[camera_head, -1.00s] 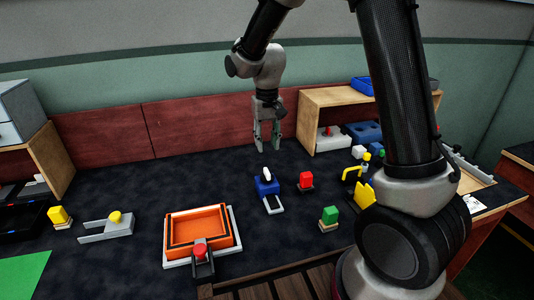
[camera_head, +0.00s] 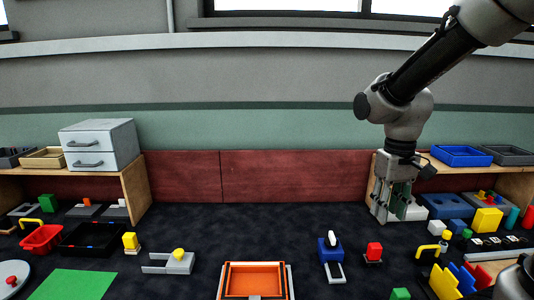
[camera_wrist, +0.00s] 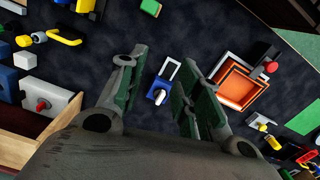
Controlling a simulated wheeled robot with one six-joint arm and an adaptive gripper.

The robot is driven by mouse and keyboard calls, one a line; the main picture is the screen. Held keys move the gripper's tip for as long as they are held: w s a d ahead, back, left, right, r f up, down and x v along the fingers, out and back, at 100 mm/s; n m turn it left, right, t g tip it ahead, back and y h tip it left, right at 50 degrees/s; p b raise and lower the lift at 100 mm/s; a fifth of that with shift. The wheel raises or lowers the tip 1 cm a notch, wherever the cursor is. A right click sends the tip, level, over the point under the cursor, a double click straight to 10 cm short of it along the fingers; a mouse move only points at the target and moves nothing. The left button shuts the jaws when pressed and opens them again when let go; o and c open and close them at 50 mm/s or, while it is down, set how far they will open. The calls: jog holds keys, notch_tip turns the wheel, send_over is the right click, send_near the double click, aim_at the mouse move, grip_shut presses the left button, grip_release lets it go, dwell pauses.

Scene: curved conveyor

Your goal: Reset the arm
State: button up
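My gripper (camera_head: 391,208) hangs from the arm at the right of the head view, pointing down in front of the right shelf. My arm reaches in from the upper right of the head view.
The right wooden shelf (camera_head: 460,179) is close behind my gripper. The middle of the dark table is clear.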

jog(key=s+d+r+m+t, duration=0.1)
jog(key=s+d+r+t, duration=0.1)
jog(key=s, duration=0.4)
jog(key=s+d+r+m+t, duration=0.1)
jog(key=s+d+r+t, duration=0.1)
jog(key=s+d+r, duration=0.3)
jog(key=shift+s+d+r+t, duration=0.15)
jog(key=shift+s+r+t, duration=0.25)
jog(key=shift+s+r, duration=0.35)
